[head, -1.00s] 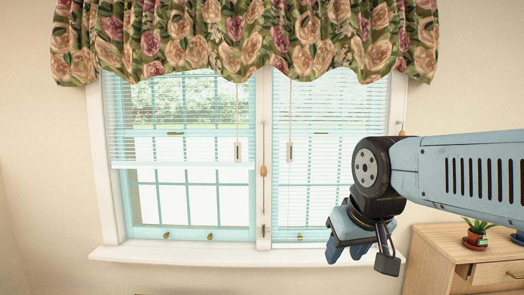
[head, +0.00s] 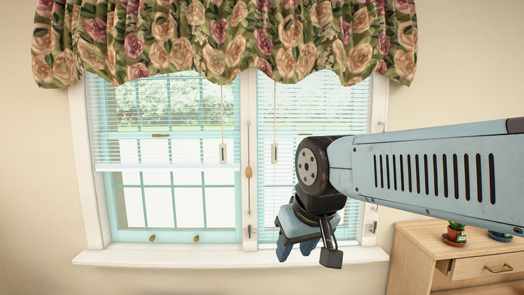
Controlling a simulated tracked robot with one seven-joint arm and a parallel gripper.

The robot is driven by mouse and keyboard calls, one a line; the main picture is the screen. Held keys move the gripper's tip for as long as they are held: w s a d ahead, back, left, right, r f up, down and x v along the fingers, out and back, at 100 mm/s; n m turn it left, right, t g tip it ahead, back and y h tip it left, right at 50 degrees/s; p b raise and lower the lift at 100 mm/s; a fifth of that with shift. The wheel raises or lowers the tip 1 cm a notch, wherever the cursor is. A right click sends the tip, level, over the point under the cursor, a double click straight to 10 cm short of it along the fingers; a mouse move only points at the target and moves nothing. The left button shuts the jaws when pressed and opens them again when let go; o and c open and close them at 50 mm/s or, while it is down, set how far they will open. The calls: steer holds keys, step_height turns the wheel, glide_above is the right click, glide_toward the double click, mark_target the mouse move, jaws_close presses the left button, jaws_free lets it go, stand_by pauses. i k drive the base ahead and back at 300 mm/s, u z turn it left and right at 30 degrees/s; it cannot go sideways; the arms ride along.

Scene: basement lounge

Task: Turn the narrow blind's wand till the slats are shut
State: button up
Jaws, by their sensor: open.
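The narrow blind (head: 290,112) hangs over the right half of the window, partly behind my arm. Its slats look open, with light and greenery showing between them. A thin line hangs down its left part, ending in a pale rectangular piece with a dark mark (head: 274,153); I cannot tell for sure that this is the wand. My gripper (head: 295,250) points down, open and empty, in front of the blind's lower part near the sill. It is below and to the right of that hanging piece and apart from it.
The wider blind (head: 160,150) on the left is partly raised and has a similar hanging piece (head: 223,153). A cord with a wooden knob (head: 249,172) hangs at the middle post. The sill (head: 160,257) looks clear. A wooden dresser (head: 420,262) with potted plants stands at right.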

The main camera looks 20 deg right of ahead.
mark_target(274, 146)
steer(key=i, duration=0.95)
steer(key=z, duration=0.05)
